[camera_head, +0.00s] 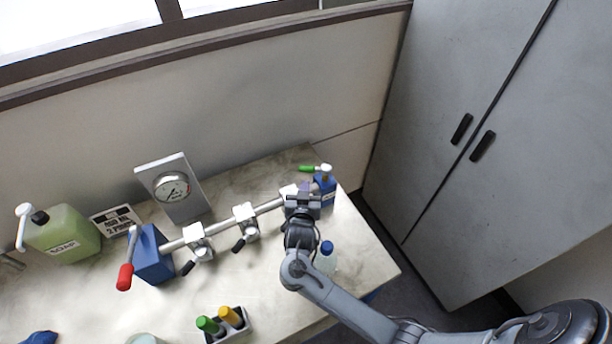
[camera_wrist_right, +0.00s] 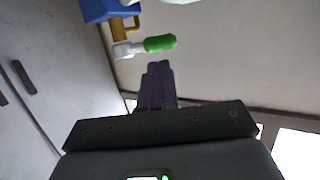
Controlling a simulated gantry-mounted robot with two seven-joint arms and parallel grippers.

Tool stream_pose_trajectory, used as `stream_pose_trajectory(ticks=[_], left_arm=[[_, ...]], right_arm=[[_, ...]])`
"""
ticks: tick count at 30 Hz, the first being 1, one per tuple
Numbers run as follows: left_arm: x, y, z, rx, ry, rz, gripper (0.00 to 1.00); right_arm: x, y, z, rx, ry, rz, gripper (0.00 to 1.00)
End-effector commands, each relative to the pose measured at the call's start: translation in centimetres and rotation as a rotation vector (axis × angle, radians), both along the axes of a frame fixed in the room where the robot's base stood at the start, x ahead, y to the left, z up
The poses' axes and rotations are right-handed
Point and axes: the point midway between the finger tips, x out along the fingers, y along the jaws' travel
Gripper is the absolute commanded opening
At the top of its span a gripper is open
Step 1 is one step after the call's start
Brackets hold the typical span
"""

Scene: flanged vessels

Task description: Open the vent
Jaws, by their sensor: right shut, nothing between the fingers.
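A pipe manifold (camera_head: 268,206) runs across the bench between two blue blocks. The right blue block (camera_head: 327,190) carries a valve lever with a green grip (camera_head: 307,168) pointing left. The left blue block (camera_head: 152,258) carries a red-gripped lever (camera_head: 125,277) pointing down. Two white valves with black handles (camera_head: 199,243) (camera_head: 245,220) sit along the pipe. No vent label is readable. My right gripper (camera_head: 305,187) is over the pipe's right end. In the wrist view its fingers (camera_wrist_right: 160,70) are together and empty, with the green grip (camera_wrist_right: 160,43) just beyond the tips. My left gripper is not visible.
A pressure gauge (camera_head: 172,187) stands behind the pipe. A green soap jug (camera_head: 62,232) and a small sign (camera_head: 115,220) are at left. A blue-capped bottle (camera_head: 326,259) is close to my right arm. A holder with green and orange items (camera_head: 226,323) is in front. Grey cabinets (camera_head: 460,90) stand right.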

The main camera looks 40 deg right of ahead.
Motion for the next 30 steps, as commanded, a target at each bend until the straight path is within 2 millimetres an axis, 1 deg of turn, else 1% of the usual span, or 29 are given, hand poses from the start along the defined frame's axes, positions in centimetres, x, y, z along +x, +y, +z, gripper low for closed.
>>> stream_pose_trajectory(ticks=[1,6,12,17,30], left_arm=[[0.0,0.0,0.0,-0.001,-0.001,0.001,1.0],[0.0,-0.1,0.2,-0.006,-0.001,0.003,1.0],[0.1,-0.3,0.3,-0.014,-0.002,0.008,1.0],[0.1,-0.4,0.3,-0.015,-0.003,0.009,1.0],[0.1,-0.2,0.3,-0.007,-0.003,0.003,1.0]], right_arm=[[0.7,-0.7,-0.2,-0.005,0.002,-0.001,0.0],[2.6,-2.4,-0.9,-0.004,0.001,0.0,0.0],[3.9,-3.6,-1.4,-0.002,0.001,0.001,0.0],[4.3,-4.0,-1.6,-0.001,0.001,0.0,0.0],[4.3,-4.2,-1.6,0.0,0.0,-0.008,0.0]])
